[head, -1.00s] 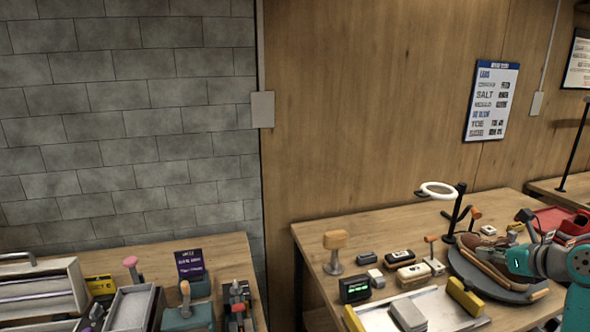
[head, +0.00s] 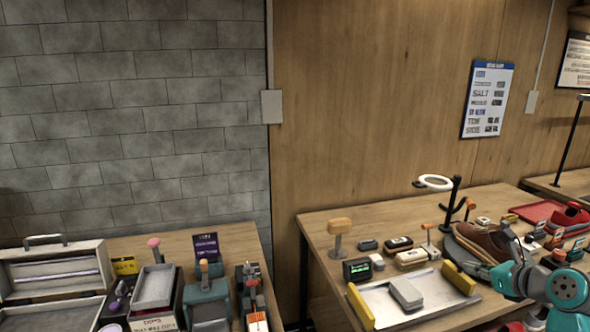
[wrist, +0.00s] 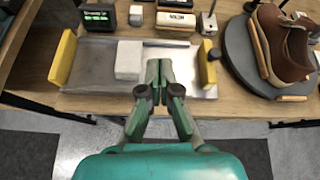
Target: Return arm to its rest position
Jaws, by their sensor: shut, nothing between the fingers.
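My gripper (wrist: 158,72) is shut and empty in the wrist view, seen above the front of the workbench (wrist: 165,103). Its fingertips overlap the metal tray (wrist: 98,54) in that view, and their height above it is hard to judge. In the head view my teal arm reaches in from the lower right, and the fingertips are hard to make out there. A brown sneaker (head: 484,242) sits on a round dark turntable; it also shows at the upper right of the wrist view (wrist: 280,45).
The tray has yellow end blocks (head: 459,278) and a grey block (head: 406,293) on it. A ring lamp (head: 434,183), brushes and a small display (head: 357,270) stand behind. A second table (head: 140,241) at left holds bins and tools. Floor (wrist: 35,140) shows between bench and robot.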

